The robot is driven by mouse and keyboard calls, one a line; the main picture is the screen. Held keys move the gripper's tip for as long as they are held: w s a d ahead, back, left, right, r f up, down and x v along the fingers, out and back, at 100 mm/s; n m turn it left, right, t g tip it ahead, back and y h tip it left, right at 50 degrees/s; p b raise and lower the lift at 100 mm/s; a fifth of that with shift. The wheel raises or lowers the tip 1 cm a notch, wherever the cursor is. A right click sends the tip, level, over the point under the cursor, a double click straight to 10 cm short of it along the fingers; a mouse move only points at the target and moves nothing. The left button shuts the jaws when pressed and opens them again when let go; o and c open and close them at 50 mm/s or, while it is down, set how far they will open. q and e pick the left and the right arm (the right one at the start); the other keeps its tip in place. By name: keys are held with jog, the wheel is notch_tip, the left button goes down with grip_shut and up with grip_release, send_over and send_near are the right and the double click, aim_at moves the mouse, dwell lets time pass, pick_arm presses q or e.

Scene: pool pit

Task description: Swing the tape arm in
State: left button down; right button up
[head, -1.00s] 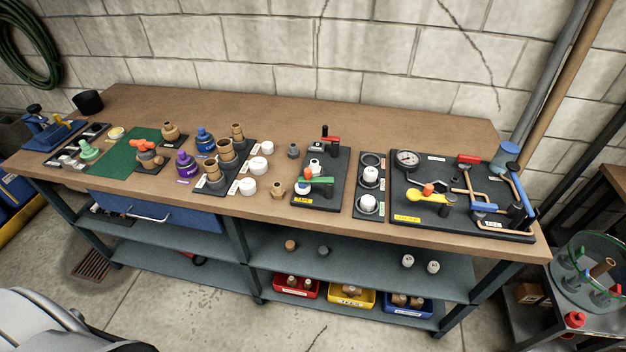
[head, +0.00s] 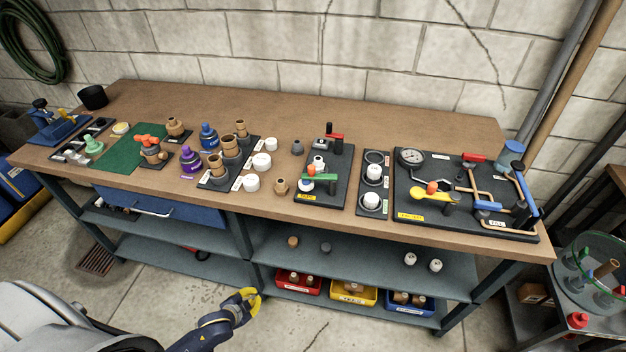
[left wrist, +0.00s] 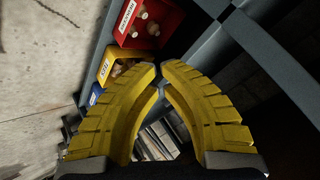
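The tape station is a black board (head: 342,162) with a yellow label (head: 304,195) on the bench, right of centre. On it a green bar (head: 318,177) lies across the front beside a white cylinder and an orange piece. A black post with a red-topped lever (head: 334,136) stands at its back. I cannot tell for sure which bar is the tape arm. My left gripper (head: 256,296) has yellow fingers and is low in front of the shelves, well below the board. In the left wrist view its fingertips (left wrist: 159,68) almost meet, with nothing between. My right gripper is out of view.
A gauge board (head: 411,222) with pipes stands to the right, and a narrow black tray (head: 373,210) with white caps is between. Fittings crowd the left. The bench back (head: 400,115) is clear. Red (head: 298,288), yellow and blue bins sit on the low shelf.

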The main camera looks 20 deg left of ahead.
pick_arm(q)
jog(key=w+d+r+m+t+h, duration=0.1)
jog(key=w+d+r+m+t, duration=0.2)
jog(key=r, duration=0.8)
jog(key=w+d+r+m+t+h, duration=0.1)
jog(key=w+d+r+m+h, duration=0.3)
jog(key=r, duration=0.6)
jog(key=s+d+r+m+t, duration=0.1)
jog(key=d+r, duration=0.3)
jog(key=r, duration=0.9)
jog(key=s+d+r+m+t+h, duration=0.1)
jog(key=d+r+m, duration=0.3)
jog(key=r, duration=0.9)
jog(key=shift+r+t, duration=0.2)
jog(key=shift+t, duration=0.5)
